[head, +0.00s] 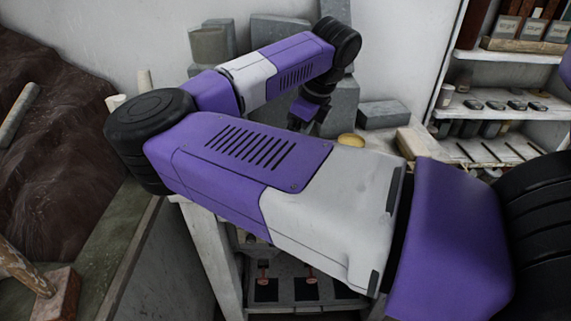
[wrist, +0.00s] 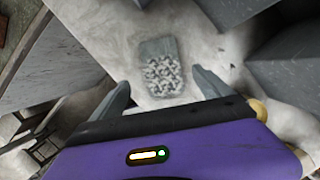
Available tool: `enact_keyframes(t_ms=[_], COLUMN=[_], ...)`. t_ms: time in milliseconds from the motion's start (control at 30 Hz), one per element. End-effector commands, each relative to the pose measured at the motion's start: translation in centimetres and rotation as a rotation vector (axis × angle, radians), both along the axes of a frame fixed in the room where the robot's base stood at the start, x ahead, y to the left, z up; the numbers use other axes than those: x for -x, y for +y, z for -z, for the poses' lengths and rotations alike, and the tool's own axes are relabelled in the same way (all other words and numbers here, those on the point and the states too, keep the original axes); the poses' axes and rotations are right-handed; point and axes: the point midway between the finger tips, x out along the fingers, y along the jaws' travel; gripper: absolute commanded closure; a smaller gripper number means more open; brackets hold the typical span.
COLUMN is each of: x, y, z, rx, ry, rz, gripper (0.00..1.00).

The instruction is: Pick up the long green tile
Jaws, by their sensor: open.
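A flat grey-green tile (wrist: 161,68) with a speckled white patch on its near part lies on the pale worktop in the wrist view. It is the only greenish tile I see and looks like the long green tile. In the head view I cannot make it out; my arm covers much of that worktop. My gripper (wrist: 161,84) is open, with one finger to each side of the tile's near part in the picture. The fingers appear above it, and I see no contact. In the head view my gripper (head: 304,116) points down over the worktop.
Grey blocks stand close by, at the right (wrist: 290,85) and left (wrist: 50,62) in the wrist view. A yellow rounded thing (head: 351,140) lies right of my gripper, near a grey block (head: 383,115). Shelves (head: 515,100) stand at the right.

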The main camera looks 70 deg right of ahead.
Motion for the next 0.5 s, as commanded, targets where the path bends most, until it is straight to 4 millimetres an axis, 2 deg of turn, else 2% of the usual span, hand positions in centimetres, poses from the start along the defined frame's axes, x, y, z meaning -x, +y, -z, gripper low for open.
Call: enact_keyframes(t_ms=[500], x=[-1.7], y=[-0.5], z=[5.8], rx=[0.0], ry=[0.004], rz=[0.003], gripper=[0.11])
